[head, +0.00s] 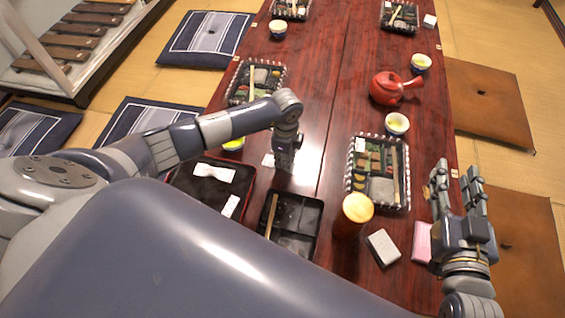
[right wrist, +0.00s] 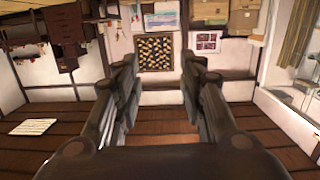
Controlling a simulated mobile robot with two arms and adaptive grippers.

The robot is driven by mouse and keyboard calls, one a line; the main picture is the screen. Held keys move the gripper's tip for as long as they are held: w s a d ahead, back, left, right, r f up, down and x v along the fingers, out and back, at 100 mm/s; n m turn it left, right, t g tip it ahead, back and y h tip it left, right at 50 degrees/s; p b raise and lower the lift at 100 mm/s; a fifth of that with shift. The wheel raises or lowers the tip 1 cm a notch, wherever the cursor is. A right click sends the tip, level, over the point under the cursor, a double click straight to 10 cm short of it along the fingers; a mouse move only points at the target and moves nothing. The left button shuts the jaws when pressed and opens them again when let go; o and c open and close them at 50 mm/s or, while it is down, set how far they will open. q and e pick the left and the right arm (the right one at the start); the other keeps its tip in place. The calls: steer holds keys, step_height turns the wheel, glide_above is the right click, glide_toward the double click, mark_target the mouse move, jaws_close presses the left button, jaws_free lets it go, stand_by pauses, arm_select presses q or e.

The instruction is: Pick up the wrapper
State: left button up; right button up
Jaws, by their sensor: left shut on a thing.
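A small pale piece, which looks like the wrapper (head: 268,160), shows at the left side of my left gripper's fingertips, near the middle of the red table. My left gripper (head: 284,166) points down, low over the table, and is shut on it. The fingers hide most of what is between them, and I cannot tell if it touches the table. My right gripper (head: 456,174) is open and empty above the table's right edge. In the right wrist view its two fingers (right wrist: 163,85) stand apart with nothing between them.
A black lacquer tray (head: 178,186) and a divided black box (head: 310,238) lie near my left gripper. A tall amber-topped cup (head: 357,209), a bento box (head: 351,172), a teacup (head: 397,124) and a red teapot (head: 386,90) stand to the right. Bare table lies between.

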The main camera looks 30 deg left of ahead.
arm_select(q)
steer(key=shift+r, duration=0.25)
